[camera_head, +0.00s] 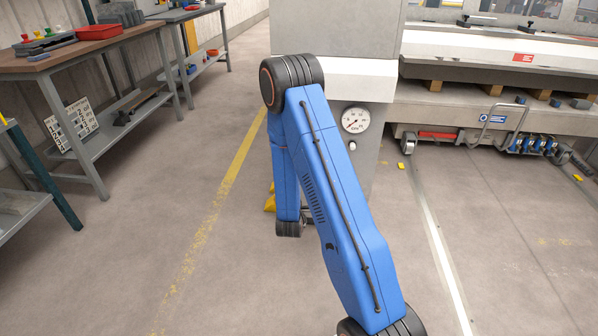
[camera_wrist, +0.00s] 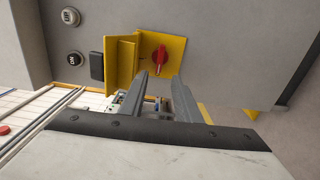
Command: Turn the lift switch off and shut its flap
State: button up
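The lift switch (camera_wrist: 160,58) shows in the wrist view as a red rotary knob on a yellow plate. Its flap (camera_wrist: 121,64) is yellow and stands open, to the left of the knob. My gripper (camera_wrist: 159,75) is open and empty, with its two fingers reaching toward the knob, one on each side of it in the picture. I cannot tell whether the fingertips touch the knob or the plate. In the head view my own arm hides the switch and most of the gripper.
Two round buttons (camera_wrist: 70,16) (camera_wrist: 75,58) and a black block (camera_wrist: 97,66) sit left of the flap. In the head view a gauge (camera_head: 356,120) is on the grey cabinet (camera_head: 345,80). Workbenches (camera_head: 75,68) line the left; the floor between is clear.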

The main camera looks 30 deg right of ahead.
jog(key=v, duration=0.6)
jog(key=shift+a, duration=0.15)
